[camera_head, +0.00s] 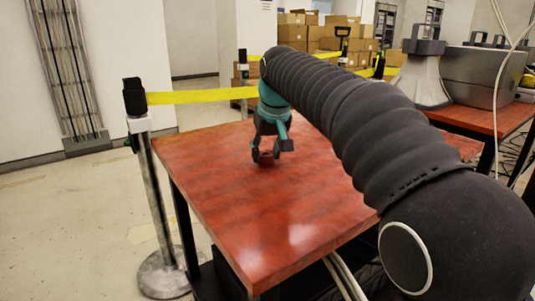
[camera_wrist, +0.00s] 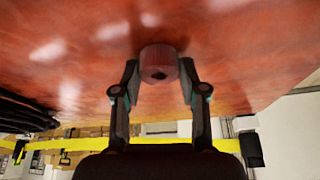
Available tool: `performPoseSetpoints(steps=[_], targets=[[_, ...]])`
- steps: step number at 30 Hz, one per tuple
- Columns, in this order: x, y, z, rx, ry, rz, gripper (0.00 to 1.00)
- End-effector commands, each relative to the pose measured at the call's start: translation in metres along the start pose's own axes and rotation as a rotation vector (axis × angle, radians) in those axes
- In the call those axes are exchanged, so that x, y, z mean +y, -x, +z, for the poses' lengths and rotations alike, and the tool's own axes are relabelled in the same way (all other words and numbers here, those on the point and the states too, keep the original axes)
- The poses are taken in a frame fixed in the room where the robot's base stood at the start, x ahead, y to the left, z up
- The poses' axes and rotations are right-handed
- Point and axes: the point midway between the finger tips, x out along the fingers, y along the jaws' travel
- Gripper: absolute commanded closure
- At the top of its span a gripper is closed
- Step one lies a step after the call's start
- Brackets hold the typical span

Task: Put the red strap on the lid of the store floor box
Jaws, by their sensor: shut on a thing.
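The red strap, a small dark-red roll with a dark hole in its end, shows in the wrist view (camera_wrist: 158,62) between my two fingertips. In the head view the red strap (camera_head: 266,159) is a small dark-red shape at the tip of my gripper (camera_head: 266,152). My gripper (camera_wrist: 159,75) points down over the red table (camera_head: 290,215) and is shut on the strap. The strap is at or just above the tabletop; I cannot tell if it touches. No box that I can name as the store floor box shows in these views.
The rest of the red tabletop is bare. A post (camera_head: 158,200) with a yellow belt (camera_head: 190,96) stands at the table's left. A grey case (camera_head: 480,75) and a grey horn-shaped thing (camera_head: 422,75) stand on another table at right. Cardboard boxes (camera_head: 320,32) are stacked behind.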

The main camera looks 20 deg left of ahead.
Motion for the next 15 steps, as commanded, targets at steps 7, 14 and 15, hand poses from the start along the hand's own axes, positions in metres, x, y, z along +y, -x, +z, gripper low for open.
performPoseSetpoints(steps=[7,14,15], targets=[[0.0003,-0.0002,0.0001,0.0,0.0,0.0,0.75],[0.0003,-0.0013,0.0005,0.0,0.0,0.0,0.33],[0.0002,-0.0013,0.0004,0.0,0.0,0.0,0.33]])
